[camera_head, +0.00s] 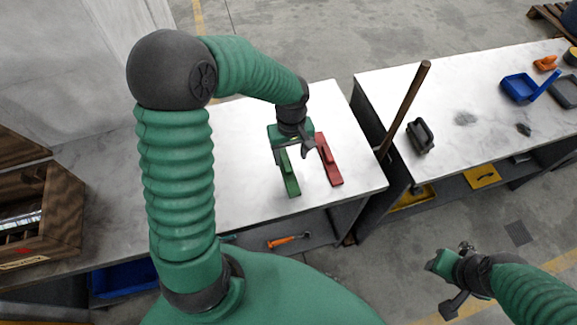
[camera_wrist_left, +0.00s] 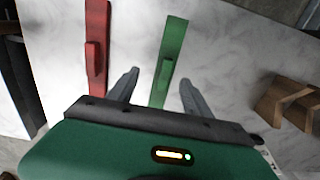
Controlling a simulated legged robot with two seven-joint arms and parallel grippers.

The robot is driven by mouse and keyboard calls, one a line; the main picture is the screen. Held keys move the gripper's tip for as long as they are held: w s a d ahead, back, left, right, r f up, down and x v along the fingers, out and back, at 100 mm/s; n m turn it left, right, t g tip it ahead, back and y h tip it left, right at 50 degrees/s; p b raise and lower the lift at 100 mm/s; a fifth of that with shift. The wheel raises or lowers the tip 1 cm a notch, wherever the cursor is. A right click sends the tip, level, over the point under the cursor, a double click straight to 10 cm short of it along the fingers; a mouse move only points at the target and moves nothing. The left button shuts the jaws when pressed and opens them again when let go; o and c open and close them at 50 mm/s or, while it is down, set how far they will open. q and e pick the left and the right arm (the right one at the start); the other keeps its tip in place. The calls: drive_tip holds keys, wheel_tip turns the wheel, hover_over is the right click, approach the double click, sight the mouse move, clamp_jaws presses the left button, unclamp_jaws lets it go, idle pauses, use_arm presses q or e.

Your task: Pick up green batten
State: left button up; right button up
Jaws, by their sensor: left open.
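The green batten (camera_head: 291,182) lies on the white tabletop, a flat strip with a raised grip block along its middle. My left gripper (camera_head: 294,156) is above its far part and hides that end in the head view. In the left wrist view the green batten (camera_wrist_left: 173,48) runs between the two open fingers of my left gripper (camera_wrist_left: 158,88), with nothing held. A red batten (camera_head: 329,160) lies beside the green one, to its right in the head view. It also shows in the left wrist view (camera_wrist_left: 96,35). My right gripper (camera_head: 450,283) is over the floor at lower right, away from the table.
A brown pole (camera_head: 405,105) leans by the gap between the tables. The right table holds a dark handled block (camera_head: 420,136) and a blue tray (camera_head: 518,88). A wooden crate (camera_head: 40,215) stands at left.

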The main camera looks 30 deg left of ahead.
sight(286, 163)
use_arm(q)
drive_tip(key=f, duration=0.3)
drive_tip(key=s+a+f, duration=0.1)
drive_tip(key=f, duration=0.1)
drive_tip(key=shift+a, duration=0.1)
drive_tip(key=shift+w+a+f, duration=0.2)
drive_tip(key=shift+w+f, duration=0.1)
drive_tip(key=shift+f, duration=0.1)
drive_tip(key=shift+d+r, duration=0.15)
drive_tip(key=shift+d, duration=0.15)
drive_tip(key=c, duration=0.7)
drive_tip(key=shift+a, duration=0.1)
clamp_jaws()
